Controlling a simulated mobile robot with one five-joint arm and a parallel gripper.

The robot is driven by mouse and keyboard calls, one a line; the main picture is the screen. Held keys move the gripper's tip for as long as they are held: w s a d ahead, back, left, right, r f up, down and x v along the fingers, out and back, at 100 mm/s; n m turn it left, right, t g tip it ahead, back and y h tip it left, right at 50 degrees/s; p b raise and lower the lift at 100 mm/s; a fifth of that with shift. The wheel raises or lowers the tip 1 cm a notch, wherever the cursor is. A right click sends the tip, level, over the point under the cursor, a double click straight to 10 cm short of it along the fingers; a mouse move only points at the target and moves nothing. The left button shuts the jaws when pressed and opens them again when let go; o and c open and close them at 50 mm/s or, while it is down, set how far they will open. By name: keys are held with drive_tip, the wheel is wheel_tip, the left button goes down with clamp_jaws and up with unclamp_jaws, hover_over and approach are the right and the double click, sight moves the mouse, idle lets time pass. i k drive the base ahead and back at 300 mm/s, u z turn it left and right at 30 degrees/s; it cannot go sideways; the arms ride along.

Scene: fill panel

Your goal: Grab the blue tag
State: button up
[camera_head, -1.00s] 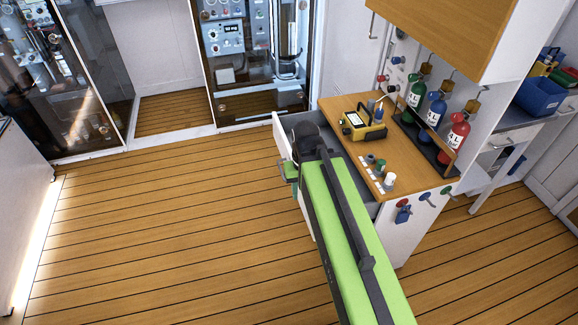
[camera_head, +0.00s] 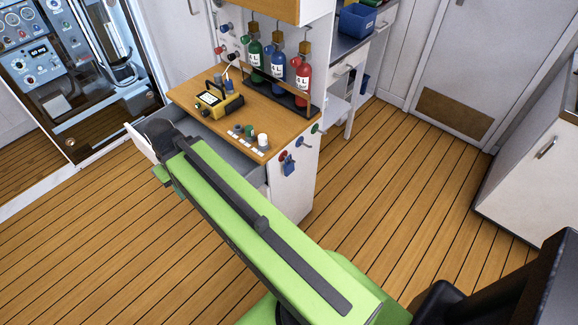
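The blue tag (camera_head: 288,166) hangs from a hook on the white side panel of the cabinet, just below the wooden top's near right edge. It is small in the head view, and nothing covers it. My green arm reaches from the bottom right up to the left, and its dark far joint is over the open drawer, left of the tag. Nothing is seen touching the tag.
A red knob (camera_head: 283,155) and a green knob (camera_head: 315,129) sit beside the tag. The open drawer (camera_head: 142,146) juts out left. A yellow device (camera_head: 219,103) and green, blue and red bottles (camera_head: 303,86) stand on the top. The floor right of the cabinet is clear.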

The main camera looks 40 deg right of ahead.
sight(288, 167)
drive_tip(key=z, duration=2)
drive_tip(key=k, duration=1.15)
drive_tip(key=u, duration=1.55)
drive_tip(key=i, duration=1.05)
